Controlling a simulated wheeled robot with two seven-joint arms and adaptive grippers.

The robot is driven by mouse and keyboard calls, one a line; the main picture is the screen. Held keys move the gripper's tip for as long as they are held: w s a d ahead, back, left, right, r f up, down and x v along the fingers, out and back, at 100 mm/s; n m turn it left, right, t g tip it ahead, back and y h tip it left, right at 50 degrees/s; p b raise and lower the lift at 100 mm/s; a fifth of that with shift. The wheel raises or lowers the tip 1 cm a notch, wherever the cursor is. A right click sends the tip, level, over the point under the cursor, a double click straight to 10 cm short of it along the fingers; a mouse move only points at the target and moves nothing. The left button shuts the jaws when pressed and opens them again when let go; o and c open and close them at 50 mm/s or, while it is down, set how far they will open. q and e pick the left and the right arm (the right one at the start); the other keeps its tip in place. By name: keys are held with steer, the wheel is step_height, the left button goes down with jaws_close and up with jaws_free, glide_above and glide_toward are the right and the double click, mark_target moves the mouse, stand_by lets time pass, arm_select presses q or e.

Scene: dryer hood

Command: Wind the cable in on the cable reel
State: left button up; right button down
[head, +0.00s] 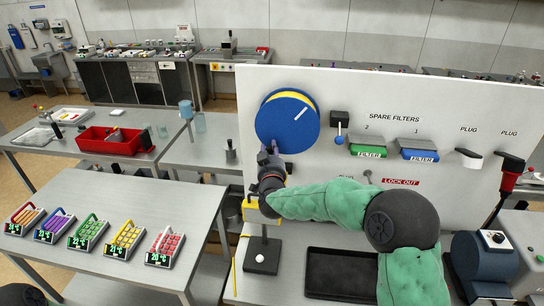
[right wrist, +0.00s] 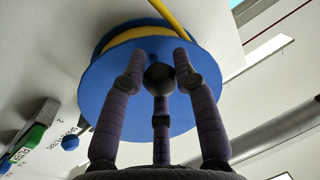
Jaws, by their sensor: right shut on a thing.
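The cable reel (head: 287,122) is a blue disc mounted on the upper left of the white panel, with a white line on its face and yellow behind its rim. In the right wrist view the reel (right wrist: 110,85) fills the middle, and the yellow cable (right wrist: 172,17) leaves its rim toward the top. My right gripper (head: 268,150) is at the lower left of the disc. In the right wrist view its purple-grey fingers (right wrist: 160,75) close around a dark round knob (right wrist: 159,76) on the disc's face. My left gripper is not in view.
The white panel (head: 360,90) also carries a black lever with a blue ball (head: 340,139), a green filter (head: 368,147), a blue filter (head: 418,149) and plugs. A black tray (head: 341,273) lies below. A table (head: 150,200) with several coloured racks stands left.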

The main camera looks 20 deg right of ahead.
mark_target(260, 124)
steer(key=r+m+b, duration=0.1)
steer(key=m+b, duration=0.1)
steer(key=w+a+m+b, duration=0.1)
steer(key=m+b, duration=0.1)
steer(key=b, duration=0.1)
steer(key=a+r+m+h+b, duration=0.1)
steer(key=m+b, duration=0.1)
steer(key=shift+w+a+r+t+b, duration=0.15)
steer(key=shift+a+r+t+b, duration=0.05)
steer(key=shift+r+t+b, duration=0.2)
steer(key=r+m+b, duration=0.1)
steer(key=m, duration=0.1)
steer(key=r+m+b, duration=0.1)
steer(key=shift+w+a+m, duration=0.15)
steer(key=shift+a+m, duration=0.05)
steer(key=shift+m, duration=0.2)
steer(key=shift+r+m+h+b, duration=0.5)
steer(key=shift+r+m+b, duration=0.25)
steer(key=shift+m, duration=0.15)
steer(key=c, duration=0.9)
jaws_free()
steer(key=shift+w, duration=0.1)
steer(key=shift+c, duration=0.2)
steer(key=v, duration=1.2)
steer(key=shift+f, duration=0.1)
